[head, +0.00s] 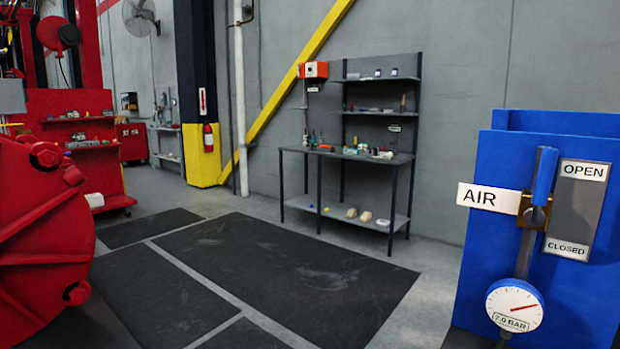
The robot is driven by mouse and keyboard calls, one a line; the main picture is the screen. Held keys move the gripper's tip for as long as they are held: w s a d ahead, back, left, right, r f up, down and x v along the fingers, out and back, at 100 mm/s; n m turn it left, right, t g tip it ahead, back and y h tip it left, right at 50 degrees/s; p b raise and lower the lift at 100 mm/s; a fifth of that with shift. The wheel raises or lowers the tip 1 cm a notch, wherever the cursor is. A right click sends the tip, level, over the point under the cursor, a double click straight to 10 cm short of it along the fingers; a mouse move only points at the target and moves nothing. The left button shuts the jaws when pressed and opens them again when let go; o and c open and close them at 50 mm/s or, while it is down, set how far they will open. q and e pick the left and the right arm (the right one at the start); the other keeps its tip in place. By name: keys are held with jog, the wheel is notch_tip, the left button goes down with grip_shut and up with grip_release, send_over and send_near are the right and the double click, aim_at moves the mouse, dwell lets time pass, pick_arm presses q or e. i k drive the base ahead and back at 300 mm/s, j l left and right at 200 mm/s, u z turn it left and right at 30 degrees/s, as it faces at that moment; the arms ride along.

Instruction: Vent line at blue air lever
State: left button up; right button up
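The blue air lever (545,175) stands upright on a brass valve body (533,212) at the right of the head view. It is mounted on a blue panel (490,250). A white AIR sign (488,197) sits to its left. A grey plate to its right has an OPEN label (584,171) at the top and a CLOSED label (567,249) at the bottom; the lever's handle points up, level with OPEN. Below, on the same pipe (524,255), a round gauge (515,305) with a red needle is marked 7.0 BAR. Neither gripper shows.
A large red machine (40,240) fills the left edge. Dark floor mats (285,265) lie across the middle with open floor around them. A workbench (350,155) with shelves and small items stands against the back wall. A fire extinguisher (208,138) hangs on a column.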

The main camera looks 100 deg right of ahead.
aim_at(533, 216)
jog(key=z, duration=4.35)
